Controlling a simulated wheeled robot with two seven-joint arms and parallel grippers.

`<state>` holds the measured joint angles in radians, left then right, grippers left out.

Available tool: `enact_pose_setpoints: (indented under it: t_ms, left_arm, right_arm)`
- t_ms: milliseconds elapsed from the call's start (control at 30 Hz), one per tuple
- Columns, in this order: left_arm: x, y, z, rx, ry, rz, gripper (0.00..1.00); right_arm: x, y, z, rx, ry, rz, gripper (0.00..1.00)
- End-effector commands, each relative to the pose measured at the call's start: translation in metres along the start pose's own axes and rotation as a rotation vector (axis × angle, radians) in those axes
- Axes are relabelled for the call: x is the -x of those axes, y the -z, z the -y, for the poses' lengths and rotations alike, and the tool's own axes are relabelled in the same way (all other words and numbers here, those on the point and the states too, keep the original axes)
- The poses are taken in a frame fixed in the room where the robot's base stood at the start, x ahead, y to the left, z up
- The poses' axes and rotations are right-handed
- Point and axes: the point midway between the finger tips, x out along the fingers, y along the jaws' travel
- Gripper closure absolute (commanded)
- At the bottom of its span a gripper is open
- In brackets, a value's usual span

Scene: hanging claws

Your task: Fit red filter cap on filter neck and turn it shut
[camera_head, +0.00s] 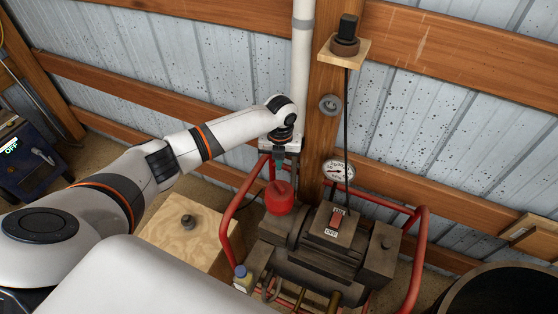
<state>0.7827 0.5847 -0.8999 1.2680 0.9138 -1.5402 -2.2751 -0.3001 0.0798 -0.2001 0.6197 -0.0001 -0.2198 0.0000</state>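The red filter cap (280,198) is a rounded red piece at the left end of the compressor, in the middle of the head view. My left gripper (282,176) points down directly over it, with its fingertips at the top of the cap. The fingers are small and dark here, and I cannot tell whether they are closed on the cap. The filter neck cannot be made out; whether the cap sits on it is unclear. My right gripper is not in view.
A wooden box (170,240) stands left. A wooden post (325,110) and white pipe (302,60) rise behind.

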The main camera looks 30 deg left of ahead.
Motion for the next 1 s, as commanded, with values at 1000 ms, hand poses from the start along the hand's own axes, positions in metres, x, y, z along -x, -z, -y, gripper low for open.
enact_pose_setpoints:
  t_ms: [1000]
  left_arm:
    - [-0.057,0.0,-0.001,-0.002,0.0,-0.001,1.0]
  right_arm:
    - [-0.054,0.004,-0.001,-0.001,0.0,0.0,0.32]
